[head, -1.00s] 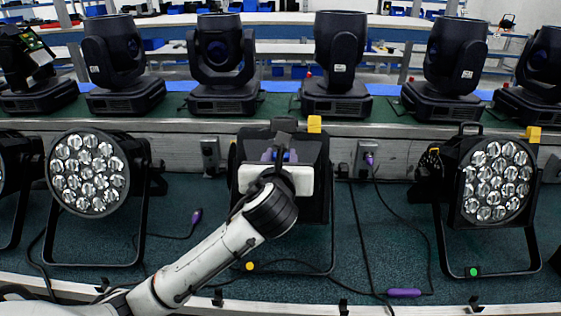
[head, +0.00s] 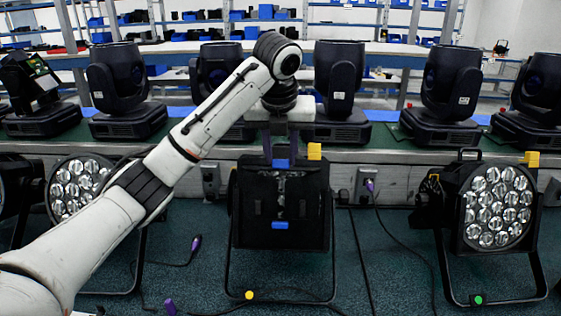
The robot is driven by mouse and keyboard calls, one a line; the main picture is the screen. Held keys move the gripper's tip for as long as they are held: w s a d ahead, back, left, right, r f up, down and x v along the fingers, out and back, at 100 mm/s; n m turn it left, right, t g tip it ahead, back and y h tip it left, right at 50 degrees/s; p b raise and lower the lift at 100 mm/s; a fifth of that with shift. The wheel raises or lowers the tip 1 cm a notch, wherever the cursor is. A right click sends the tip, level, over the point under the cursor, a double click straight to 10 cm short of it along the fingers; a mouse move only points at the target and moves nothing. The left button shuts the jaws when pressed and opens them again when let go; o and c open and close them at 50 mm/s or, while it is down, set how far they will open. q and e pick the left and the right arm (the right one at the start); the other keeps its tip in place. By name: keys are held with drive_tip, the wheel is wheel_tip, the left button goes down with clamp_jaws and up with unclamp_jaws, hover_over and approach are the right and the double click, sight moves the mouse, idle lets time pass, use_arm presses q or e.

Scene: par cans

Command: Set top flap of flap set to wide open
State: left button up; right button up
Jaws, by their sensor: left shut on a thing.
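The black flap set (head: 257,212) is on the front of the middle par can, and black panels cover the lamp face. One blue tab (head: 281,163) shows at its upper edge, and another blue tab (head: 280,225) is lower on the front. My left gripper (head: 281,155) is above the can, pointing down, and its fingers are at the upper blue tab. It is shut on what looks like the top flap; the flap's exact angle is hard to tell. My right gripper is not in view.
A par can with bare lenses (head: 497,206) stands to the right, and another (head: 80,187) to the left is partly hidden by my left arm. Moving-head lights (head: 447,95) line the shelf behind. Cables lie on the floor.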

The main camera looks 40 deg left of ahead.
use_arm(q)
drive_tip(key=shift+w+a+r+g+h, duration=0.3)
drive_tip(key=shift+w+g+h, duration=0.25)
drive_tip(key=shift+g, duration=0.25)
drive_tip(key=shift+w+a+r+g+h, duration=0.25)
drive_tip(key=shift+w+g+h, duration=0.25)
drive_tip(key=shift+g, duration=0.3)
drive_tip(key=shift+w, duration=0.15)
drive_tip(key=o, duration=1)
drive_tip(key=shift+w, duration=0.1)
drive_tip(key=shift+o, duration=0.2)
drive_tip(key=shift+r, duration=0.1)
